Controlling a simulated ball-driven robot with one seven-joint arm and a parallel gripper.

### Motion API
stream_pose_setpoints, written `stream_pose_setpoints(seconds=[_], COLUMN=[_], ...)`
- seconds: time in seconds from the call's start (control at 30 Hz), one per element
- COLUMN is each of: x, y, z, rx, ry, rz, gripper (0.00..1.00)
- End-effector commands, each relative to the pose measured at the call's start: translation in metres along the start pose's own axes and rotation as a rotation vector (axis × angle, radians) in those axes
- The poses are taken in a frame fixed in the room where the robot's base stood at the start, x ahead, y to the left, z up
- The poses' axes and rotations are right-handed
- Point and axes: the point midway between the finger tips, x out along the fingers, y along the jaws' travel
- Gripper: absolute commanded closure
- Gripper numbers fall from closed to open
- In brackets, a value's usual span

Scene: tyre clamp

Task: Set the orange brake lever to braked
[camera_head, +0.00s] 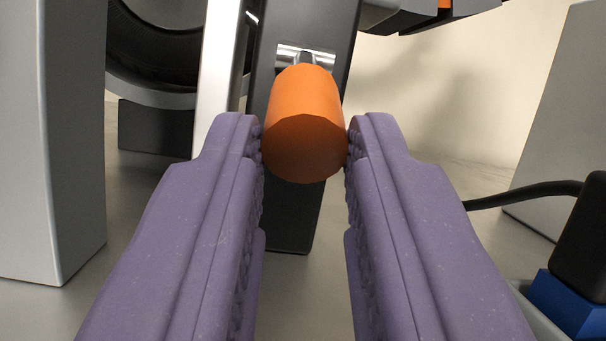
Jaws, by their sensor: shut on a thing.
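The orange brake lever (304,120) points toward the camera, its rounded end nearest me. It comes out of a metal slot plate (306,56) on a dark upright post (290,215). My gripper (305,150) has purple ridged fingers, one on each side of the lever's end. Its fingertips are shut on the lever. The lever's stem behind the orange handle is mostly hidden, and I cannot tell its set position from this view.
A grey column (50,140) stands close on the left. A black tyre (155,50) shows behind it. On the right are a black cable (520,192), a black-and-blue object (578,270) and a grey panel (565,120). Some floor between is clear.

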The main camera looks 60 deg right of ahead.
Motion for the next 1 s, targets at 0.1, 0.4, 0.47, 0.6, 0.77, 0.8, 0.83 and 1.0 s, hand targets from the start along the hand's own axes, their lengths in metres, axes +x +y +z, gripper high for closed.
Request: stream_pose_setpoints(seconds=[0.1,0.4,0.47,0.6,0.77,0.8,0.83,1.0], x=[0.000,0.003,0.003,0.007,0.011,0.013,0.014,0.020], y=[0.001,0.004,0.005,0.007,0.010,0.010,0.011,0.012], z=[-0.002,-0.020,-0.025,-0.038,-0.051,-0.053,-0.056,-0.065], rx=[0.000,-0.001,-0.001,-0.003,-0.004,-0.004,-0.004,-0.006], ry=[-0.015,-0.154,-0.201,-0.323,-0.467,-0.501,-0.526,-0.657], rz=[-0.003,-0.030,-0.039,-0.064,-0.092,-0.099,-0.103,-0.131], gripper=[1.00,1.00,1.00,1.00,1.00,1.00,1.00,1.00])
